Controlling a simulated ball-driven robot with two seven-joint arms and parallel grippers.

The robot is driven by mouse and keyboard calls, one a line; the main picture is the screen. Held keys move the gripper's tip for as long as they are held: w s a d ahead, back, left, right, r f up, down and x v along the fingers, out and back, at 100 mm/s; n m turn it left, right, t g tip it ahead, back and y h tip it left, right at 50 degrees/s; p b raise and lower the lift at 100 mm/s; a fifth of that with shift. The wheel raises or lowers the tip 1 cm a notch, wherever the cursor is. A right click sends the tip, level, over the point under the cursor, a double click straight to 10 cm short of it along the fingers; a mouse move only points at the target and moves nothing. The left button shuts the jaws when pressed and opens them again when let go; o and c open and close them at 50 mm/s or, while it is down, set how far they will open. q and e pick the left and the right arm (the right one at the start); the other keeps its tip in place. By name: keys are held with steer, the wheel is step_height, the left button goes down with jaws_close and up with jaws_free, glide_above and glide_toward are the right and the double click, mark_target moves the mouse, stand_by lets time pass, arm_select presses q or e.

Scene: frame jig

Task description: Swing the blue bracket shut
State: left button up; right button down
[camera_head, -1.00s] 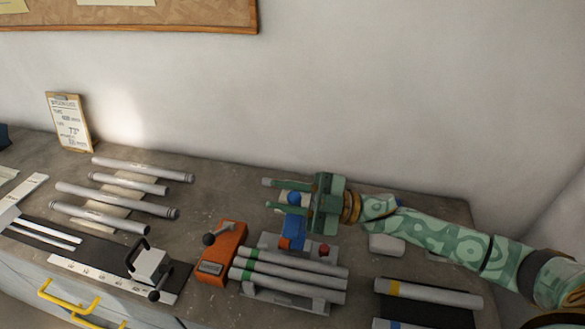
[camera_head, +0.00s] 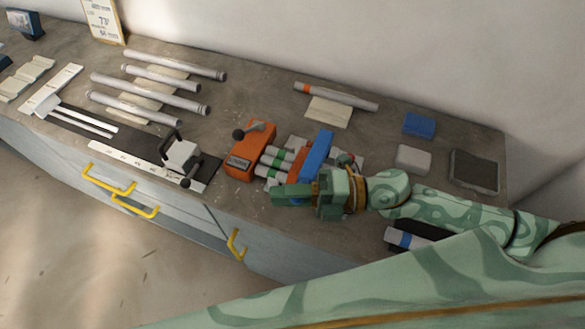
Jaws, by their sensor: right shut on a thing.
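The blue bracket (camera_head: 318,153) lies as a slanted bar with an orange strip along it, across the tubes (camera_head: 275,162) with green bands on the grey frame jig. My right gripper (camera_head: 278,196) is at the near end of the bracket, fingers pointing left, shut with a bit of blue showing at the fingers. The gripper and wrist hide the bracket's near end and much of the jig, so I cannot tell whether the bracket is fully seated. My left gripper is not in view.
An orange clamp block (camera_head: 249,152) with a black knob stands just left of the jig. A white block with a black handle (camera_head: 182,155) is further left. Several grey tubes lie behind.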

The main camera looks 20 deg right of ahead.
steer(key=shift+s+a+f+n+h, duration=0.15)
steer(key=shift+s+f+n, duration=0.1)
steer(key=shift+f, duration=0.3)
steer(key=shift+s+a+f+n+h, duration=0.15)
steer(key=shift+f+n, duration=0.15)
steer(key=shift+f, duration=0.2)
steer(key=shift+s+a+f+n, duration=0.1)
steer(key=shift+s+f+n, duration=0.15)
steer(key=shift+f, duration=0.3)
steer(key=shift+f, duration=0.1)
steer(key=c, duration=1.2)
jaws_free()
steer(key=shift+o, duration=0.2)
steer(key=shift+w, duration=0.1)
steer(key=b+v, duration=0.1)
steer(key=v, duration=1.5)
steer(key=shift+b, duration=0.4)
